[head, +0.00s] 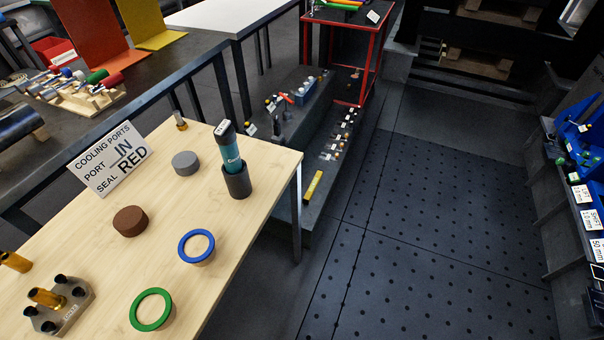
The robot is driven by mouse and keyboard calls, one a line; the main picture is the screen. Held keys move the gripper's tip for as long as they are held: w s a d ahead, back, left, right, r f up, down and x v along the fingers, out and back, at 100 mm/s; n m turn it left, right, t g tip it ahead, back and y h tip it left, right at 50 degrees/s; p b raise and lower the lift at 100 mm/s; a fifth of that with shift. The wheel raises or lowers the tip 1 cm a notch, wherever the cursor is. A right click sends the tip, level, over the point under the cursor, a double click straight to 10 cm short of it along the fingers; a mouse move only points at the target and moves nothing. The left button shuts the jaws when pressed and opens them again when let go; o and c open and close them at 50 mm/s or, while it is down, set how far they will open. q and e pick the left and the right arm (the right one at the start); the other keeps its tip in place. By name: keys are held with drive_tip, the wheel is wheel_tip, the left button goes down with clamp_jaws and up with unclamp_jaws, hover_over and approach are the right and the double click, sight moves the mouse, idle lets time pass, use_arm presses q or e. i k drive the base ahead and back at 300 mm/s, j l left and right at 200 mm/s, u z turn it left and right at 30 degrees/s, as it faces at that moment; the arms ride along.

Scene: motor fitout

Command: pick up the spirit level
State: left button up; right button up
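A yellow bar that looks like the spirit level (313,185) lies near the front end of a low dark grey bench (312,212), beyond the right edge of the wooden table. It is small in the head view, and no vial can be made out on it. Nothing covers it. Neither of my grippers is in view.
The wooden table (185,215) holds a blue ring (183,246), a green ring (134,318), a brown puck (130,221), a grey puck (185,163), a teal tool in a dark cup (237,184) and a sign (109,158). Dark perforated floor (430,240) is clear to the right.

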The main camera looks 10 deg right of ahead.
sight(310, 193)
drive_tip(key=i+l+u, duration=0.15)
drive_tip(key=i+l, duration=0.15)
drive_tip(key=i+l+u, duration=0.35)
drive_tip(key=i+l, duration=0.15)
drive_tip(key=l, duration=0.2)
drive_tip(key=i+l+u, duration=0.2)
drive_tip(key=l, duration=0.2)
drive_tip(key=i+l+u, duration=0.15)
drive_tip(key=l, duration=0.25)
drive_tip(key=i+l+u, duration=0.2)
drive_tip(key=l, duration=0.25)
drive_tip(key=i+l+u, duration=0.15)
drive_tip(key=l, duration=0.3)
drive_tip(key=i+l+u, duration=0.2)
drive_tip(key=l, duration=0.3)
drive_tip(key=k, duration=0.1)
